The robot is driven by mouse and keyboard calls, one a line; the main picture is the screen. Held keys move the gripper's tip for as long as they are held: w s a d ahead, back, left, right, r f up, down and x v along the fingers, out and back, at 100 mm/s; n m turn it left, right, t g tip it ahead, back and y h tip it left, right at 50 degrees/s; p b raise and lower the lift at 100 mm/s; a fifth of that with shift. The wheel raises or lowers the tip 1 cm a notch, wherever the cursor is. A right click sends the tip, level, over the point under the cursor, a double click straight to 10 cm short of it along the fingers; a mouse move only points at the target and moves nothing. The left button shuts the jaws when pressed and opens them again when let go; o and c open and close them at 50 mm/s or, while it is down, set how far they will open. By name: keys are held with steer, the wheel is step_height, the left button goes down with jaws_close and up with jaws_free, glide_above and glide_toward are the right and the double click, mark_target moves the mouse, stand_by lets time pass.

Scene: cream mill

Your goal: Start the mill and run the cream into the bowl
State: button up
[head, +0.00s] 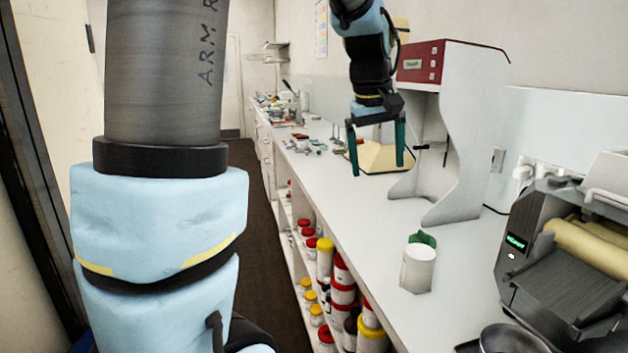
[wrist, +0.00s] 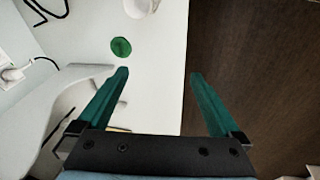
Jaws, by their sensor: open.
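The mill (head: 570,265) stands at the right edge of the head view, with pale cream-coloured rollers, a sloping dark apron and a lit green display (head: 516,243). A dark metal bowl (head: 512,342) is at the bottom edge below the apron, partly cut off. A white jar (head: 418,268) stands on the counter left of the mill; its top edge also shows in the wrist view (wrist: 140,7). A green lid (head: 423,238) lies behind it, also seen in the wrist view (wrist: 121,47). My gripper (head: 378,170) is open and empty over the counter's front edge, beyond the jar and well away from the mill.
A tall white stand with a red panel (head: 420,62) stands on the counter near my gripper, with a yellowish piece (head: 378,157) beside it. Red- and yellow-lidded tubs (head: 343,275) fill shelves below.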

steer(key=s+a+f+m+y, duration=0.1)
steer(key=s+a+f, duration=0.4)
steer(key=a+f, duration=0.3)
steer(key=s+a+f+m, duration=0.1)
steer(key=s+a+f, duration=0.4)
steer(key=a+f, duration=0.3)
steer(key=a, duration=0.3)
steer(key=shift+a+f+m+g+y, duration=0.2)
steer(key=shift+a+m+g+y, duration=0.1)
steer(key=shift+y, duration=0.1)
steer(key=shift+c, duration=0.4)
jaws_close()
